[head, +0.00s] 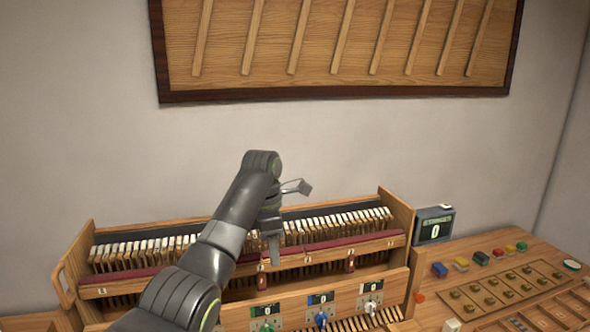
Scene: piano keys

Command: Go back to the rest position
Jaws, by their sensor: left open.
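My left gripper (288,219) is open and empty, with one finger pointing right and the other pointing down. Its arm comes in from the lower left and crosses in front of the wooden piano action (395,215). The gripper appears over the middle of the row of white-topped keys (335,221); I cannot tell its height above them. My arm hides part of the keys and of the dark red strip (340,243). My right gripper does not show.
Several coloured blocks (481,258) and a wooden tray with round pieces (553,272) lie on the bench at right. Small displays with levers (319,298) line the front. A slatted wooden panel (335,90) hangs on the wall.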

